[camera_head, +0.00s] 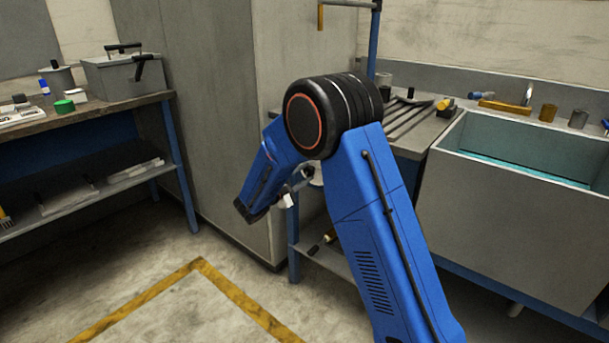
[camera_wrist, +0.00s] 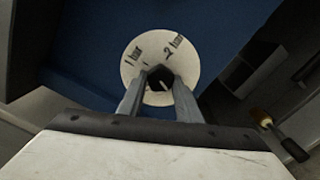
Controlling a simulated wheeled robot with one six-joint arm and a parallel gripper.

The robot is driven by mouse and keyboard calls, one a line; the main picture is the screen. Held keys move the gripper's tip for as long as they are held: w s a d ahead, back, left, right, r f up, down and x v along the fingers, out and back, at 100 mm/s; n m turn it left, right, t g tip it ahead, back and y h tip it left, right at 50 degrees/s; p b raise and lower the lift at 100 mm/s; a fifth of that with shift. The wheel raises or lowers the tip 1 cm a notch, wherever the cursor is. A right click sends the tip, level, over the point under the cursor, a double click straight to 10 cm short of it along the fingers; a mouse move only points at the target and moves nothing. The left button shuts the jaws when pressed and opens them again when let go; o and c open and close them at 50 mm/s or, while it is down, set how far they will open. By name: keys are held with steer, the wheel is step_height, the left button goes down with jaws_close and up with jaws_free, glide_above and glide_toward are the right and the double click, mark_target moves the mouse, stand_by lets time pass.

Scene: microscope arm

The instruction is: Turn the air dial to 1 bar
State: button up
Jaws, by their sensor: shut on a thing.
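The air dial's round cream plate (camera_wrist: 180,70) sits on a blue panel (camera_wrist: 88,50) in the wrist view, with "1 bar" printed at upper left and "2 bar" at upper right. A dark knob (camera_wrist: 158,74) is in its middle. A small pale mark shows on the knob's lower right part; I cannot tell for sure which value it points at. My gripper (camera_wrist: 158,80) is shut on the knob, one finger on each side. In the head view my gripper (camera_head: 290,198) is partly hidden by my blue arm, and the dial is mostly hidden.
A grey cabinet (camera_head: 215,120) stands behind my arm. A sink basin (camera_head: 520,210) and a bench with tools (camera_head: 415,125) are at right. A workbench (camera_head: 90,112) with a grey box (camera_head: 125,78) is at left. The floor at front left is free.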

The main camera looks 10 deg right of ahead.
stand_by(0.3)
steer(key=o, duration=1)
steer(key=shift+o, duration=0.2)
steer(key=shift+s+a, duration=0.1)
steer(key=v, duration=1.7)
steer(key=shift+s+f, duration=0.1)
steer(key=shift+s, duration=0.05)
